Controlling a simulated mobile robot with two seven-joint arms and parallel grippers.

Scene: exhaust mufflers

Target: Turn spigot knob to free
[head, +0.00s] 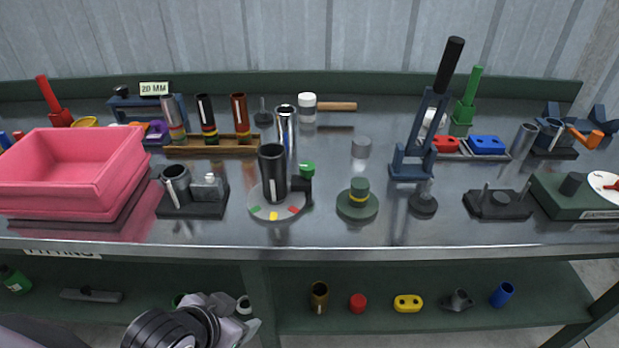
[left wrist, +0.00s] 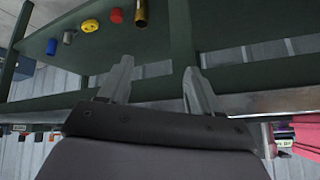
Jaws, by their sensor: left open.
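A black upright tube (head: 272,172) stands on a round grey disc (head: 265,212) with red, yellow and green marks, at the middle of the bench. A black block (head: 302,186) adjoins the tube, and a green cap (head: 307,168) shows behind it. I cannot tell for sure which part is the spigot knob or which mark means free. My left gripper (head: 238,318) is low in front of the bench, well below and apart from the disc. In the left wrist view the left gripper (left wrist: 158,80) has its fingers apart with nothing between them. My right gripper is not in view.
A pink bin (head: 75,170) stands at the left. A green stepped knob (head: 358,198) and a blue stand with a black-handled lever (head: 425,115) are right of the disc. The bench's front edge (head: 330,252) lies between gripper and disc. A lower shelf (head: 460,325) holds small parts.

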